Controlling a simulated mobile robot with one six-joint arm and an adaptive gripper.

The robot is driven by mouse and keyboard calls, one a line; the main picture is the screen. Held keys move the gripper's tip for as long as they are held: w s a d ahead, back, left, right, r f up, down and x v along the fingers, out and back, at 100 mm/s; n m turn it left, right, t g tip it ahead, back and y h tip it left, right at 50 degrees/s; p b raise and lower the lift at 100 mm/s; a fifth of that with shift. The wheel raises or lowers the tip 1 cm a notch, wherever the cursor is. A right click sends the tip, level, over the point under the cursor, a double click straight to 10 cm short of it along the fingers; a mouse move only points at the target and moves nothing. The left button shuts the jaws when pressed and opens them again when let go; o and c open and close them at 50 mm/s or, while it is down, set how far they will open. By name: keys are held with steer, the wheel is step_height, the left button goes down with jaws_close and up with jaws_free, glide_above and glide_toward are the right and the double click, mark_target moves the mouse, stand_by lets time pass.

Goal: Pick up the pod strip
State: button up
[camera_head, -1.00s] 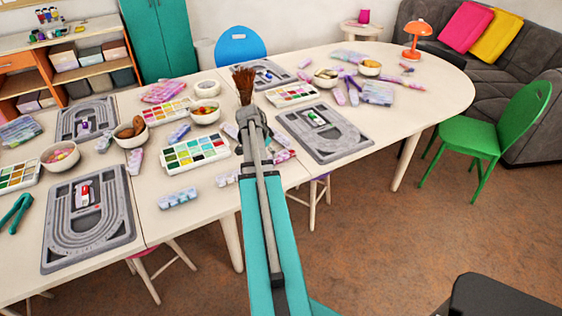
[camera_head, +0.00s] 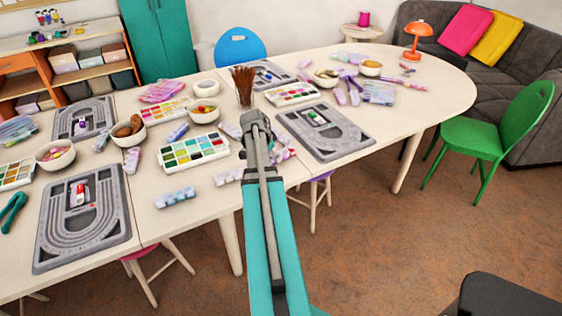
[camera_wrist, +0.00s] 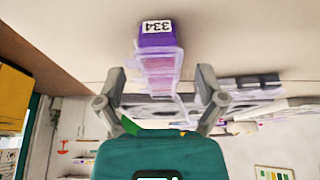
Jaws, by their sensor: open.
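In the wrist view a translucent pinkish-purple pod strip (camera_wrist: 160,62) with a darker purple end and a white label reading 334 (upside down) lies between the fingers of my gripper (camera_wrist: 161,76). The fingers are open, with a gap on each side of the strip. In the head view my gripper (camera_head: 257,120) is over the long table, and my arm hides what is directly under it. Similar strips lie around it: a blue-grey one (camera_head: 175,196) to the left, a pale one (camera_head: 228,176) beside my arm, and a pinkish one (camera_head: 283,155) to its right.
A jar of brushes (camera_head: 244,88) stands just behind my gripper. A bead palette (camera_head: 192,151) lies to the left, and a grey bead board (camera_head: 345,147) to the right. Bowls and other boards crowd the table (camera_head: 425,95), whose right end has bare room.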

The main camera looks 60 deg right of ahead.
steer(key=shift+b+x, duration=0.45)
steer(key=shift+x, duration=0.3)
steer(key=c, duration=1.2)
